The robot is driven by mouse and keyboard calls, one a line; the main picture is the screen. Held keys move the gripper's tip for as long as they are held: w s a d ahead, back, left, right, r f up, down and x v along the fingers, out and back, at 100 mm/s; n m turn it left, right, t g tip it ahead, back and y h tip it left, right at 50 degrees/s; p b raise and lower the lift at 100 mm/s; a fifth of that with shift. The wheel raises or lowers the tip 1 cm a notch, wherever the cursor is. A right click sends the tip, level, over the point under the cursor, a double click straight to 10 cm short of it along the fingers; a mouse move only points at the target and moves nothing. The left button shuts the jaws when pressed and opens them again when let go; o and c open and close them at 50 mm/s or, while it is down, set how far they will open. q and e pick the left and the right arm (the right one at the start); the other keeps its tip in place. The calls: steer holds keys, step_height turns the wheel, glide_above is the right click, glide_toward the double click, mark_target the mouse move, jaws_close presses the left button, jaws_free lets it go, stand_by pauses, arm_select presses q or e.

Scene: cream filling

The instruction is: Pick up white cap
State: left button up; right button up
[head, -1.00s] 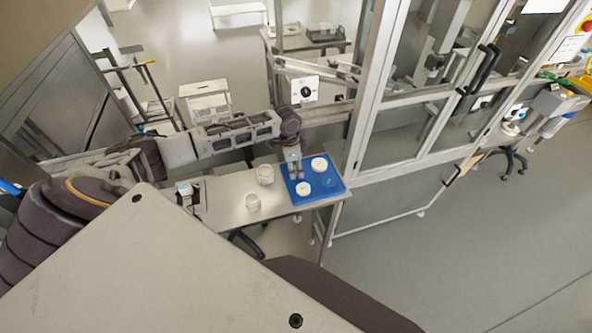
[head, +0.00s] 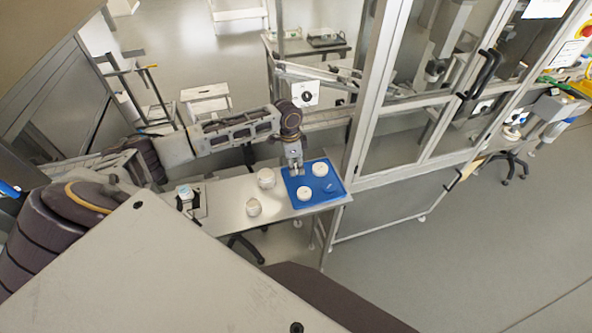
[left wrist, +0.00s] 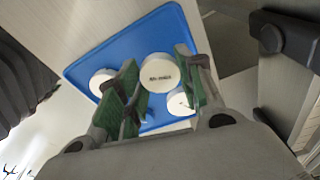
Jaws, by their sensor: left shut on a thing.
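My left gripper (head: 297,172) is over the left part of the blue tray (head: 332,199). In the left wrist view, its green-padded fingers (left wrist: 156,88) are on either side of a round white cap with dark print (left wrist: 160,72), and it is shut on this cap. The held cap is hard to make out in the head view, where the gripper covers it. Two other white caps stand on the tray, one at the back (head: 320,169) and one at the front (head: 304,193). My right gripper is not in view.
The tray lies at the right end of a grey table (head: 228,208). A small device (head: 187,194) is farther left. A glass-doored cabinet (head: 420,120) rises close to the right of the tray.

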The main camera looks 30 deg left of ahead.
mark_target(296, 167)
arm_select(q)
step_height(296, 167, up, 6)
steer(key=shift+r+b, duration=0.25)
steer(key=shift+b, duration=0.05)
stand_by(0.6)
